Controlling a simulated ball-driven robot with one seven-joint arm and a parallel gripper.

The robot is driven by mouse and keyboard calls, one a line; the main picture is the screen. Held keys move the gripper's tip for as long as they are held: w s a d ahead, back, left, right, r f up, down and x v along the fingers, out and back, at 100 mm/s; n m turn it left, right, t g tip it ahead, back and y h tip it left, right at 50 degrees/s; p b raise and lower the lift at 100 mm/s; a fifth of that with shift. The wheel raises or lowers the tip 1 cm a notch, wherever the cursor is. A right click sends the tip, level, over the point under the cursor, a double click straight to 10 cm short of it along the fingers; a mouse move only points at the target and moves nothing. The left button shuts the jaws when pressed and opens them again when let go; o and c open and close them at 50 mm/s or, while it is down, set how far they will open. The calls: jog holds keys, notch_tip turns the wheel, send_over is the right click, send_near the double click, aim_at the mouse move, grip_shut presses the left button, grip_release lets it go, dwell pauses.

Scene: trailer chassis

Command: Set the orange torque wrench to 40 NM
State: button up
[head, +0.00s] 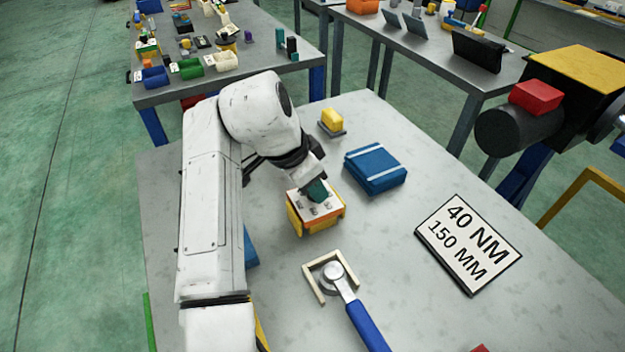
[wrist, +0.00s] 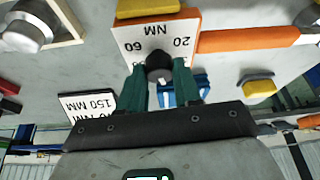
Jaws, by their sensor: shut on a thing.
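The orange torque wrench shows in the wrist view as a white dial plate (wrist: 185,25) with an orange handle (wrist: 250,38) reaching right. The plate reads 20, 60 and NM upside down; the rest of its face is hidden by the knob and fingers. My gripper (wrist: 158,72) has its green fingers shut on the black knob (wrist: 158,62) of the plate. In the head view, my gripper (head: 317,190) is at the white-topped orange and yellow unit (head: 320,226), its handle hidden by my arm. A sign (head: 466,245) reads 40 NM, 150 MM.
A blue-handled wrench (head: 367,326) lies in front, its round head inside a pale frame (head: 311,283). A blue box (head: 375,172) and a yellow block (head: 331,120) stand behind the unit. Bare tabletop lies between the unit and the sign.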

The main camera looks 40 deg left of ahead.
jog(key=shift+m+h, duration=0.5)
jog(key=shift+m, duration=0.7)
jog(key=o, duration=1)
jog(key=shift+o, duration=0.2)
jog(key=v, duration=1)
jog(key=shift+a+r+b, duration=0.15)
jog(key=shift+r+b, duration=0.25)
